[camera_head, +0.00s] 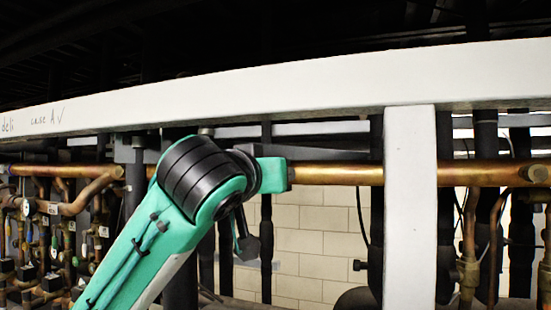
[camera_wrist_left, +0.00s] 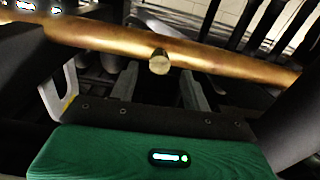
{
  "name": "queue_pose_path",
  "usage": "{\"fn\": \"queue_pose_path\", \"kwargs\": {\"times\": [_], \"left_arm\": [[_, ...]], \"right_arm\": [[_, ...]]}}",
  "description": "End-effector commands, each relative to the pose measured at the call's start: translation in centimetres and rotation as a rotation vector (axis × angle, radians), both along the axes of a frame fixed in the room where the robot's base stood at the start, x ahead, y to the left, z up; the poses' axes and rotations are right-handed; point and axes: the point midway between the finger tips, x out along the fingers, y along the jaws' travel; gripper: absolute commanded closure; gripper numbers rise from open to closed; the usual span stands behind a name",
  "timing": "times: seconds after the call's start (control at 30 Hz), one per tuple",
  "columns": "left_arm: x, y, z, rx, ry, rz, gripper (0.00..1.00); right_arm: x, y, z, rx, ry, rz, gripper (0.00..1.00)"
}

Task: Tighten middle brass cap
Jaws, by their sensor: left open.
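A short round brass cap (camera_wrist_left: 159,62) sticks out from a copper pipe (camera_wrist_left: 215,57) in the left wrist view. My left gripper (camera_wrist_left: 158,74) is open, with one grey finger on each side below the cap. The cap lies in line with the gap between the fingers, and I cannot tell whether they touch it. In the head view my teal left arm reaches up to the copper pipe (camera_head: 335,174). The fingers and this cap are hidden there behind the arm. My right gripper is not in view.
A white beam (camera_head: 300,85) runs above the pipe, and a white post (camera_head: 410,215) crosses in front of it right of my arm. Another round brass cap (camera_head: 537,173) shows at the far right. Valves and thin pipes (camera_head: 60,230) crowd the left.

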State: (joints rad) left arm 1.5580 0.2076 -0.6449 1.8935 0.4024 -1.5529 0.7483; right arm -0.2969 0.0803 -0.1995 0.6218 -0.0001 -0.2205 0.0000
Motion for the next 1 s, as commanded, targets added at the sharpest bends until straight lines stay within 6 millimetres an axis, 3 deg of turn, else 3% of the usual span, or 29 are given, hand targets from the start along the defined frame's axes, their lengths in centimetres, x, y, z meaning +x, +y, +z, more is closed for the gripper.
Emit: {"fn": "queue_pose_path", "kwargs": {"times": [0.03, 0.23, 0.6, 0.83, 1.0], "left_arm": [[0.7, -0.2, 0.4, 0.001, 0.003, 0.002, 0.52], [2.4, -0.7, 0.1, -0.001, 0.001, 0.002, 0.52], [2.7, -0.9, 0.0, -0.001, 0.000, 0.001, 0.52], [2.7, -0.9, 0.0, -0.001, 0.000, 0.001, 0.97], [2.7, -0.9, 0.0, 0.006, -0.002, 0.001, 0.97]], "right_arm": [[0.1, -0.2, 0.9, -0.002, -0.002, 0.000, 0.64], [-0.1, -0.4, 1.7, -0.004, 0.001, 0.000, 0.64], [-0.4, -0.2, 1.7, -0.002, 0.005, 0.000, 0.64], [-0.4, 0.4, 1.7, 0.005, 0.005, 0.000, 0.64], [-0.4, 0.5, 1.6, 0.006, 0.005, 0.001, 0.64]]}}
